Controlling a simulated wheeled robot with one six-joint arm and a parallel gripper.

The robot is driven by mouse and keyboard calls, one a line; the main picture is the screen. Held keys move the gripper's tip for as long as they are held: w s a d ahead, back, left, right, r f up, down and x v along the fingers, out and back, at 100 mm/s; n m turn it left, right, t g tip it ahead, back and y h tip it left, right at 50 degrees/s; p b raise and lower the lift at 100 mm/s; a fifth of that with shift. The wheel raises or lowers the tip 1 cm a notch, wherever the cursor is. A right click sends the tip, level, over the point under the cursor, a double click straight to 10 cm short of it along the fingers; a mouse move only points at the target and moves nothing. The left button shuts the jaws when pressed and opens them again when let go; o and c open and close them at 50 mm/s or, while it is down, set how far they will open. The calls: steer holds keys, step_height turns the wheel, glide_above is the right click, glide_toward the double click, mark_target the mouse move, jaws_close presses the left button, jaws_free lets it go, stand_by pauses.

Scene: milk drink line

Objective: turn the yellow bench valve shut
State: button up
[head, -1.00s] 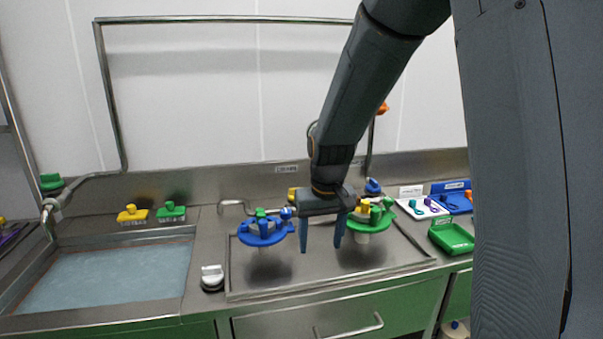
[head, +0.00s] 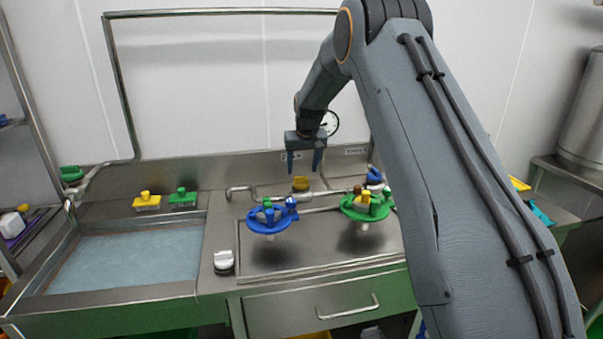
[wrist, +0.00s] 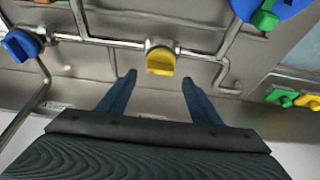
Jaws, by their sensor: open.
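The yellow bench valve (head: 301,184) is a yellow handle on a steel pipe at the back of the bench. In the wrist view the yellow valve (wrist: 161,62) sits ahead of the fingertips, roughly midway between them. My gripper (head: 304,172) hangs fingers down, above the valve, open and empty. In the wrist view my gripper (wrist: 156,80) has its two blue fingers wide apart, not touching the valve. A blue valve (head: 375,175) stands on the pipe to the right; the wrist view shows a blue valve (wrist: 20,45) at left.
A blue round stand (head: 270,222) and a green round stand (head: 362,212) hold small coloured parts in front of the pipe. A gauge (head: 330,123) is behind my gripper.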

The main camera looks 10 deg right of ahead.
mark_target(301, 177)
steer(key=shift+p+x, duration=0.65)
steer(key=shift+x, duration=1.6)
steer(key=shift+c, duration=0.3)
steer(key=c, duration=1)
